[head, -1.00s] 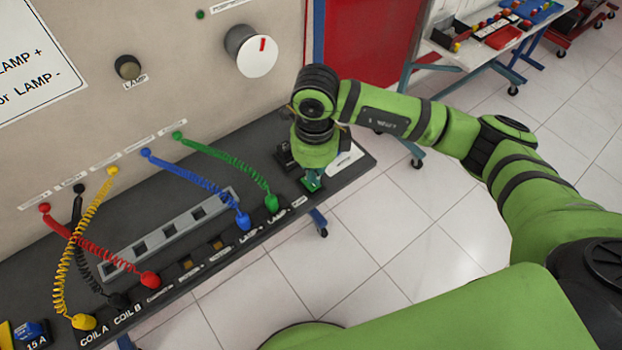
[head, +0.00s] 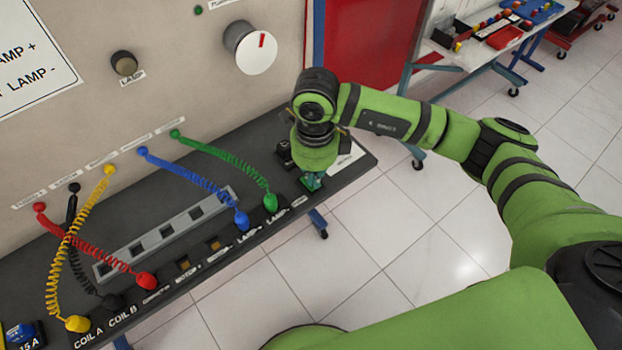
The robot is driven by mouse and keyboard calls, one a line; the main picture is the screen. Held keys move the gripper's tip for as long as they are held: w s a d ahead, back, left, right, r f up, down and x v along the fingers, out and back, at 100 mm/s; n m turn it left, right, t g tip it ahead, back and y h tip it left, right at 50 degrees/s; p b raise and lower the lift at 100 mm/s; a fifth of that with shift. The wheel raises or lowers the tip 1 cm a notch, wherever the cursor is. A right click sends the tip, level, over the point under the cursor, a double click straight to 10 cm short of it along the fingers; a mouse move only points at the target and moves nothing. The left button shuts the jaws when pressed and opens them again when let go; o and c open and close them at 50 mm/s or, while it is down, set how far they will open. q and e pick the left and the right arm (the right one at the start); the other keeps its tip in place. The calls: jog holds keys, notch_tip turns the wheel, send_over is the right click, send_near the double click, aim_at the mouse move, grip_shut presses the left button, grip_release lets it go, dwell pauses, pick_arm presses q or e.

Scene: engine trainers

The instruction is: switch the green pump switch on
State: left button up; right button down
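The green pump switch (head: 312,182) is a small dark green piece near the front edge at the right end of the black bench panel. Only its lower part shows. My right gripper (head: 313,172) points down right over it, and the wrist covers the fingers and the top of the switch. I cannot tell whether the fingers touch it, whether they are open or shut, or which way the switch is set. My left gripper is not in view.
A black block (head: 284,153) and a white label (head: 346,158) sit close beside the wrist. Green (head: 271,203) and blue (head: 242,221) coiled leads plug in to the left. The upright panel (head: 190,60) with a white dial (head: 257,53) stands behind. Tiled floor lies in front.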

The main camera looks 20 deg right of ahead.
jog(key=shift+f+b, duration=0.3)
jog(key=shift+f, duration=0.05)
jog(key=shift+r, duration=0.15)
jog(key=shift+r+p, duration=1.85)
jog(key=shift+r, duration=1.55)
